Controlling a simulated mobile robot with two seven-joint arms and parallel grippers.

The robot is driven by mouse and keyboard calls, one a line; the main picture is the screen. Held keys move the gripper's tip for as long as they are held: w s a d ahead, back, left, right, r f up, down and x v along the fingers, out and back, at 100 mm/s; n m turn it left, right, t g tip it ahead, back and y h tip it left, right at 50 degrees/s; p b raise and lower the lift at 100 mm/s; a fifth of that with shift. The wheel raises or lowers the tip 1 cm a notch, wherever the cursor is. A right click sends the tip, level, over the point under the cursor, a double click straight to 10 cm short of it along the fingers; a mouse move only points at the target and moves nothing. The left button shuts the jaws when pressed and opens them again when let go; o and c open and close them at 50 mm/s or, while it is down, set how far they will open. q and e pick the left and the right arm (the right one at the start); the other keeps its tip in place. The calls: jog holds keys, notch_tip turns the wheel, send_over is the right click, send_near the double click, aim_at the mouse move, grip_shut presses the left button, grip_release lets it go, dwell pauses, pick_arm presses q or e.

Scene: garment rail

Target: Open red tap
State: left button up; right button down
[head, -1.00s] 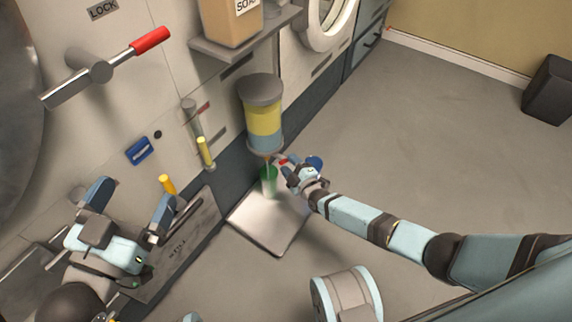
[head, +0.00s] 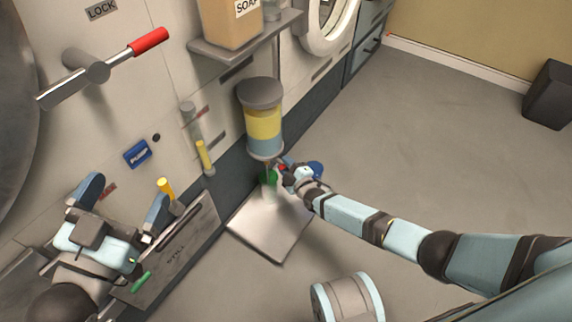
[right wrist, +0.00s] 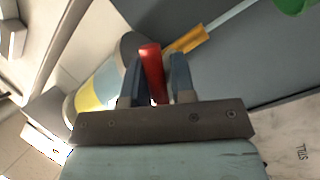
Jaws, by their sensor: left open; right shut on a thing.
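The red tap (right wrist: 152,70) shows between the fingers of my right gripper (right wrist: 155,80) in the right wrist view. That gripper is shut on it. In the head view, my right gripper (head: 283,172) is at the underside of a dispenser (head: 264,122) with a grey cap and yellow and blue bands. Only a small bit of red shows there, so how far the tap is turned cannot be told. A green thing (head: 268,178) is under the dispenser, partly hidden and blurred. My left gripper (head: 122,202) is open and empty at lower left, near the wall panel.
A pale plate (head: 268,228) lies below the dispenser. A shelf (head: 245,40) with a soap box (head: 230,18) is above it. A red-ended lever (head: 150,40) and a blue pump label (head: 137,153) are on the wall. Floor at right is clear up to a dark box (head: 550,95).

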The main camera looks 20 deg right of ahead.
pick_arm(q)
jog(key=shift+r, duration=0.2)
pick_arm(e)
jog(key=shift+r+m, duration=0.1)
jog(key=shift+m, duration=0.2)
jog(key=shift+p, duration=0.45)
jog(key=shift+r+m+g, duration=0.1)
jog(key=shift+m+g, duration=0.3)
jog(key=shift+m, duration=0.1)
jog(key=shift+m+g+p, duration=0.3)
jog(key=shift+m+p, duration=0.3)
jog(key=shift+m, duration=0.1)
jog(key=shift+m+g, duration=0.5)
jog(key=shift+m, duration=0.6)
jog(key=shift+m+g+y, duration=0.5)
jog(key=shift+m+g, duration=0.1)
jog(key=shift+m, duration=0.4)
pick_arm(q)
jog(key=shift+s+d+f+n+g, duration=0.2)
jog(key=shift+s+f+n+g, duration=0.15)
jog(key=shift+n, duration=0.25)
pick_arm(e)
jog(key=shift+w+m+g, duration=0.1)
jog(key=shift+m+g, duration=0.2)
jog(key=shift+m, duration=0.2)
pick_arm(q)
jog(key=shift+r, duration=0.1)
